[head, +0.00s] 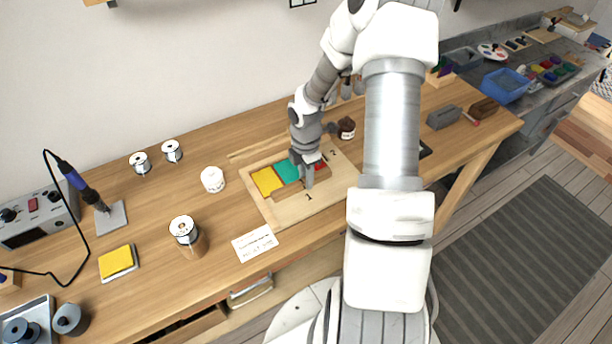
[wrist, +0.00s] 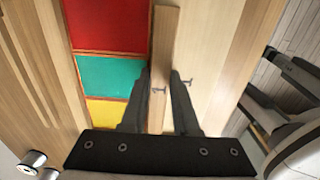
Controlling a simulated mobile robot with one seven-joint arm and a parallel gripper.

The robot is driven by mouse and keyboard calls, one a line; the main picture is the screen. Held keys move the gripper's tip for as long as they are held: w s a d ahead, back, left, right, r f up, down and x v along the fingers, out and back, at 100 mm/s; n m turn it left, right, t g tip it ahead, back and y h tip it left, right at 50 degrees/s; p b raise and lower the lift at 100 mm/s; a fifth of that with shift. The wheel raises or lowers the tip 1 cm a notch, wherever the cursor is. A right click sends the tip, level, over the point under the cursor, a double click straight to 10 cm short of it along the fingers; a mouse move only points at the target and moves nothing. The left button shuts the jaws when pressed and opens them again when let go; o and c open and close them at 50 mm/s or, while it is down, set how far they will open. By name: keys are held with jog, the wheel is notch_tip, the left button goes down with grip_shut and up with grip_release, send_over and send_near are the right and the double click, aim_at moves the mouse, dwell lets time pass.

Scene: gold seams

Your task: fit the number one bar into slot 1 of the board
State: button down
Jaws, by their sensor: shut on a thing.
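The board (head: 328,182) is pale wood with yellow, teal and red panels and the printed marks 1 and 2. My gripper (head: 306,184) is low over it, beside the teal and red panels. In the wrist view my gripper (wrist: 160,78) is shut on the number one bar (wrist: 163,45), a long wooden strip marked 1. The bar runs along the panels' edge, nearly parallel to it, and the board's own 1 shows just right of the right finger. Slot 1 is not clearly seen under the bar; I cannot tell whether the bar is seated or above it.
A white jar (head: 212,180), a copper-coloured can (head: 189,240) and a white card (head: 255,243) stand or lie left and front of the board. A dark brown jar (head: 346,128) stands close behind it. The table between the jar and soldering iron (head: 88,190) is mostly clear.

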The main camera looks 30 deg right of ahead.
dwell(0.3)
jog(key=c, duration=0.6)
grip_release()
jog(key=shift+o, duration=0.4)
jog(key=o, duration=0.4)
jog(key=shift+r, duration=0.1)
jog(key=shift+r+p, duration=3.15)
jog(key=shift+r, duration=0.25)
